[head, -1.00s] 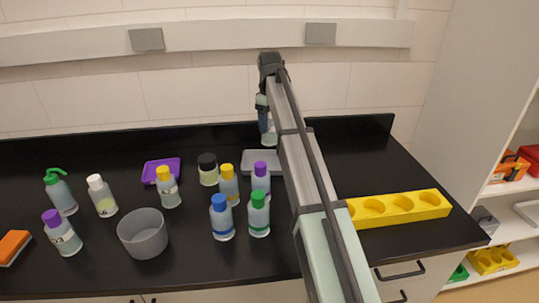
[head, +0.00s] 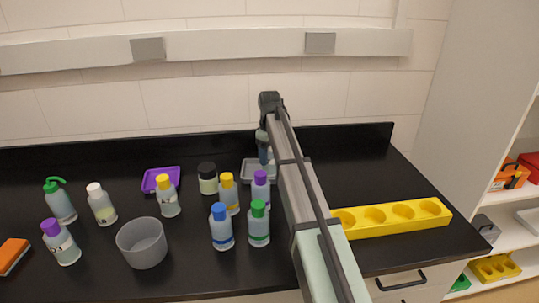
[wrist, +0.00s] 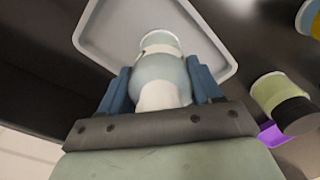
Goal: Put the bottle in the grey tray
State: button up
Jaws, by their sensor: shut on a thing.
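The grey tray (head: 252,177) lies flat on the black bench near the back wall. My arm hides its right part in the head view. In the wrist view the tray (wrist: 88,36) shows beyond the held bottle. My gripper (wrist: 162,88) has blue fingers shut on a pale, translucent bottle (wrist: 160,68), one finger on each side. The bottle is over the tray's area in the wrist view; I cannot tell if its base touches the tray. In the head view the gripper and bottle are mostly hidden behind my arm.
A purple tray (head: 160,180) and a grey beaker (head: 142,243) are further left. A yellow rack (head: 385,229) lies to the right.

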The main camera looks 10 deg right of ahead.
jog(key=shift+f, duration=0.1)
jog(key=o, duration=1.2)
notch_tip(320, 180, up, 12)
jog(key=shift+r, duration=0.15)
